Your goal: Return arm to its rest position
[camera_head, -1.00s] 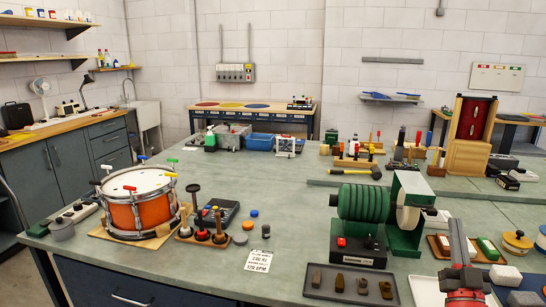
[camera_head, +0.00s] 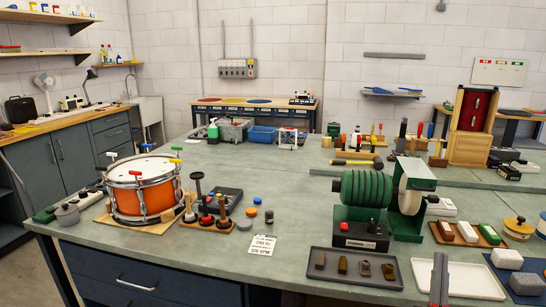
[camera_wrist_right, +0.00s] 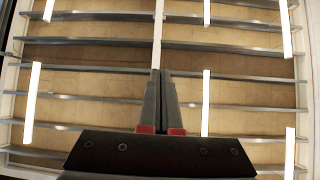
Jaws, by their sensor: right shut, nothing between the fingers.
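My right gripper (camera_head: 439,262) shows as a narrow dark grey shape at the bottom edge of the head view, over the front right of the bench. In the right wrist view its two fingers (camera_wrist_right: 162,78) are together with nothing between them. They point up toward a ceiling with beams and light strips. The rest of the right arm is out of the head view. My left gripper is in neither view.
The bench (camera_head: 205,272) carries an orange drum (camera_head: 142,201) at left and a green-drummed machine (camera_head: 362,192) right of centre. A dark tray (camera_head: 322,278) of small blocks and a white tray (camera_head: 475,287) lie close to the right gripper.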

